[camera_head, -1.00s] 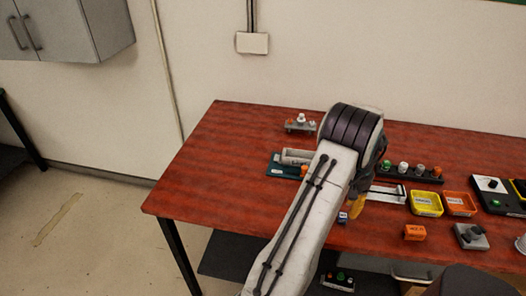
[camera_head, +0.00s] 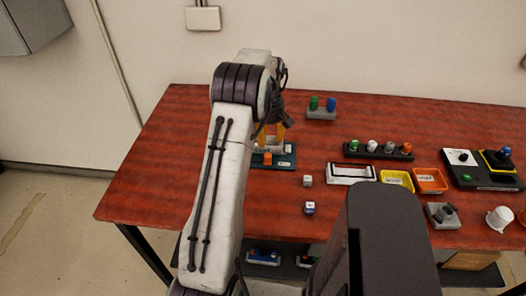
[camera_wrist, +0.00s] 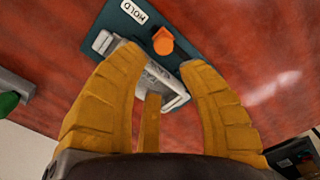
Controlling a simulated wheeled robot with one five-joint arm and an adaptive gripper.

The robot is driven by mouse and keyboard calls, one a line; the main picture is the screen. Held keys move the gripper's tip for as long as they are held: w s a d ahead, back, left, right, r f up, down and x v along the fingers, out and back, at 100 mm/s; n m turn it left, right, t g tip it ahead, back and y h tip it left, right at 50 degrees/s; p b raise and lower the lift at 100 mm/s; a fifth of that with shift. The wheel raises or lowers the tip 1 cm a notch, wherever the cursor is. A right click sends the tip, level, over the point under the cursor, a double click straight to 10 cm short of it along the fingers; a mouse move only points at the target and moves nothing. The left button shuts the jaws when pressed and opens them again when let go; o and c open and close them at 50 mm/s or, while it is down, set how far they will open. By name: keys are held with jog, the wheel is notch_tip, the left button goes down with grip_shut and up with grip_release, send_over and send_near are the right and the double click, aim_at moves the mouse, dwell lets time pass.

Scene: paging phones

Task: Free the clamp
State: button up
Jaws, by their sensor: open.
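A teal base (camera_head: 288,161) stands at the left part of the red table. In the wrist view the teal base (camera_wrist: 118,30) bears a label reading HOLD, an orange knob (camera_wrist: 163,41) and a long grey clamp body (camera_wrist: 168,84). The orange knob also shows in the head view (camera_head: 267,158). My gripper (camera_head: 271,134) is over the base, its yellow fingers spread. In the wrist view my open gripper (camera_wrist: 163,62) has its fingertips on either side of the grey body, with the knob just beyond them. I cannot tell whether they touch it. The fingers hide part of the grey body.
A grey block with green and blue knobs (camera_head: 321,108) stands behind, right of the gripper. Two small cubes (camera_head: 307,181) lie to the right. Further right are a white tray (camera_head: 351,173), a yellow bin (camera_head: 396,180) and an orange bin (camera_head: 429,181). The table's left end is clear.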

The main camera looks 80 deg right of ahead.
aim_at(268, 155)
jog(key=n, duration=0.3)
jog(key=shift+a, duration=0.2)
jog(key=shift+f+n, duration=0.25)
jog(key=shift+n, duration=0.05)
jog(key=shift+f+p, duration=0.55)
jog(key=shift+f, duration=2.9)
grip_shut()
